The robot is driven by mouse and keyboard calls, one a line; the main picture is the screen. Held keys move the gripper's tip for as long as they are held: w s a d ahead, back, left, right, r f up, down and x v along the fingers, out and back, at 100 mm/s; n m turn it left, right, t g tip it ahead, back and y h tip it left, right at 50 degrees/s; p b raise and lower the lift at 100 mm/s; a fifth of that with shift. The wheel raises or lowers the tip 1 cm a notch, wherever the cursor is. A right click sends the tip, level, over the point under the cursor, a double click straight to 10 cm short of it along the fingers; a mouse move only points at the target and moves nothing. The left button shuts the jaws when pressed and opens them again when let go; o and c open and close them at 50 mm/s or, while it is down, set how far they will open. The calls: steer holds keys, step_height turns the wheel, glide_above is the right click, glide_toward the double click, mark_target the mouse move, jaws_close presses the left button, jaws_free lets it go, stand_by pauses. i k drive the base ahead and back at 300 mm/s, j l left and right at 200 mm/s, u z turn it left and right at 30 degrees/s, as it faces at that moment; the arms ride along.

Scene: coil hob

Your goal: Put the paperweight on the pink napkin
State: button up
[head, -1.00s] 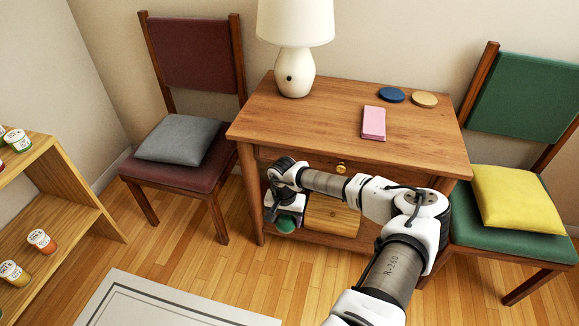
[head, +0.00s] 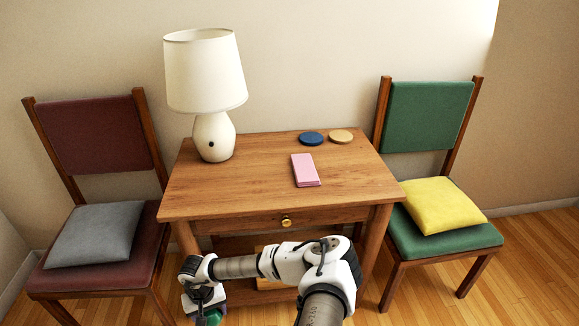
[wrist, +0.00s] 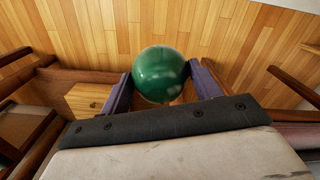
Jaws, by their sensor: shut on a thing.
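The paperweight (wrist: 160,74) is a glossy green ball, seen in the wrist view between the two fingers of my gripper (wrist: 161,82). In the head view a sliver of the paperweight (head: 211,318) shows at the bottom edge, below my gripper (head: 205,305). My gripper is shut on it and holds it in front of the table, lower than the tabletop. The pink napkin (head: 305,170) lies folded on the tabletop, right of its middle, with nothing on it.
The wooden table (head: 240,190) carries a white lamp (head: 213,138) at back left, and a blue coaster (head: 311,138) and a tan coaster (head: 341,136) at the back. Chairs with a grey cushion (head: 95,233) and a yellow cushion (head: 444,205) flank it. The tabletop's front half is clear.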

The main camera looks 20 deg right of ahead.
mark_target(306, 172)
steer(key=i+j, duration=0.15)
steer(key=j, duration=0.25)
steer(key=i+j+z, duration=0.1)
steer(key=j, duration=0.3)
steer(key=i+j+z, duration=0.1)
steer(key=z, duration=0.85)
